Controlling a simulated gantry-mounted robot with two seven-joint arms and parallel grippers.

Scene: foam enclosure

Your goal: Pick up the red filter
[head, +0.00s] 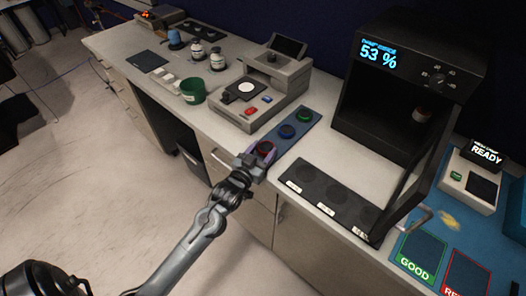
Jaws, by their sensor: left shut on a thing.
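The red filter (265,147) is at the near end of a blue-grey holder strip (307,127), partly hidden by my left gripper. My left gripper (261,153) reaches in from the lower left and is shut on the red filter. I cannot tell whether the filter is still seated in the strip or lifted. A blue filter (287,131) and a green filter (306,115) sit in the same strip behind it. My right gripper is not in view.
A microscope-like device (262,95) stands behind the strip. A green cup (193,91) is at left. GOOD tray (420,250) lies lower right.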

